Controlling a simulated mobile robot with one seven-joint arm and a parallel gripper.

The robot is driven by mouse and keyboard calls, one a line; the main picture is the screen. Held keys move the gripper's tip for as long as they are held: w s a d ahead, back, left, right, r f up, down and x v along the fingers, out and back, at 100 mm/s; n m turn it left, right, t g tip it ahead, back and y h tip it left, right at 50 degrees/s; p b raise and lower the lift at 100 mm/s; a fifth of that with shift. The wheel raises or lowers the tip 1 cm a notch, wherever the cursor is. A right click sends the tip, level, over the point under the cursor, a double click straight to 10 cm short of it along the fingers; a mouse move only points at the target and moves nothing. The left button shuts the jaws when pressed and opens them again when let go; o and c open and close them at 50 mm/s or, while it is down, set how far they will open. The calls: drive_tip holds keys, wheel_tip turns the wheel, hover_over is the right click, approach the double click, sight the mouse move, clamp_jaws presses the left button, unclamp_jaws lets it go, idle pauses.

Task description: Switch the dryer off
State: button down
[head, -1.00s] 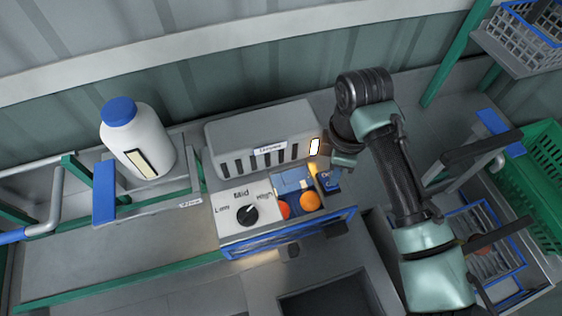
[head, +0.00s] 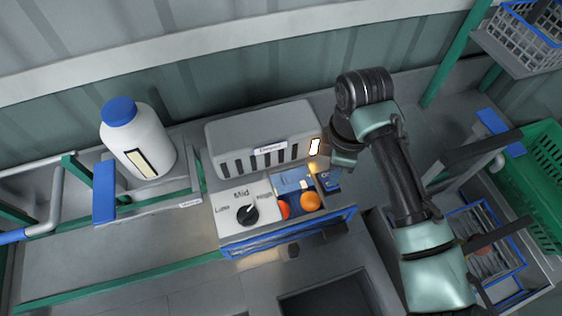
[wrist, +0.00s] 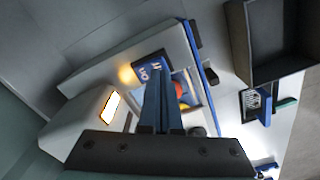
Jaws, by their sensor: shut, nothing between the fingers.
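A grey slotted housing (head: 262,146) stands at the back of the bench, with a bright white lit panel (head: 315,147) at its right end. In front is a control box with a black knob (head: 247,214) among Low, Mid and High marks; its pointer is near Mid to High. A dark blue switch plate (head: 330,181) lies at the right; it shows "On" lettering in the wrist view (wrist: 150,72), beside an amber glow. My gripper (head: 335,171) is over this plate. Its blue fingers (wrist: 160,88) are shut and empty; contact with the plate cannot be told.
A tray with red and orange tomatoes (head: 310,201) lies between knob and plate. A white bottle with a blue cap (head: 136,140) stands at the left. A green crate (head: 542,160) and a wire basket (head: 525,38) are at the right. Bare bench (head: 150,240) lies front left.

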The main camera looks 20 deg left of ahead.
drive_tip(key=shift+f+b, duration=0.7)
drive_tip(key=shift+f, duration=0.4)
idle(0.6)
drive_tip(key=shift+r, duration=0.1)
wheel_tip(320, 180, up, 7)
drive_tip(key=p, duration=0.6)
idle(0.6)
